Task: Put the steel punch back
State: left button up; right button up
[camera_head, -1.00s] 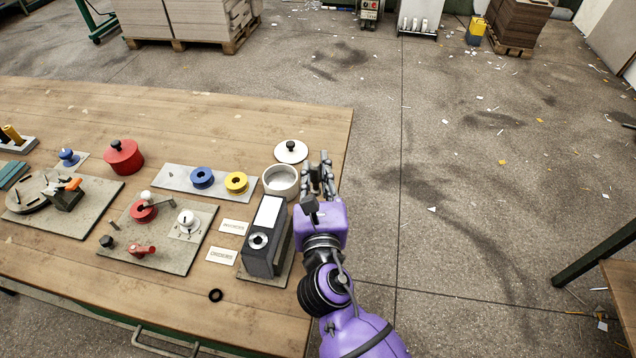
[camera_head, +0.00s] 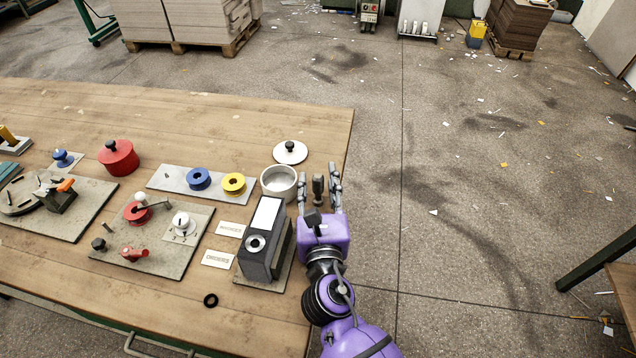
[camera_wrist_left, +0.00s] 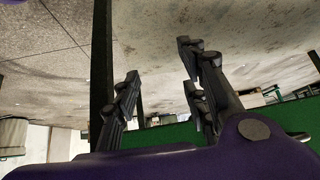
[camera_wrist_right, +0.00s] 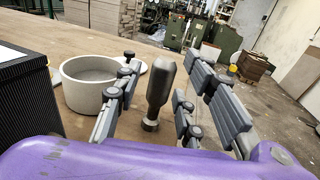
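The steel punch (camera_head: 318,187) is a dark grey, rounded upright piece near the table's right edge, right of the pale round pot (camera_head: 279,191). The right wrist view shows the punch (camera_wrist_right: 160,88) with a thick upper body, a thinner neck and a small foot, apparently standing on the table. My right gripper (camera_head: 318,174) is open, with its fingers spread apart on either side of the punch and a visible gap to it. My left gripper (camera_wrist_left: 160,88) is open and empty in its wrist view, and it is outside the head view.
A black box (camera_head: 264,250) with a white top panel stands just left of my right gripper. A pale lid (camera_head: 290,155) with a black knob lies behind the pot. Boards with red, blue and yellow parts fill the left. The table edge and open floor are close on the right.

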jog(key=shift+r, duration=0.25)
jog(key=s, duration=0.3)
jog(key=s+b, duration=0.1)
jog(key=s, duration=0.6)
jog(key=shift+s+d+f, duration=0.25)
jog(key=shift+d, duration=0.1)
jog(key=shift+s+r+b, duration=0.1)
jog(key=shift+s+b, duration=0.25)
jog(key=shift+s, duration=0.4)
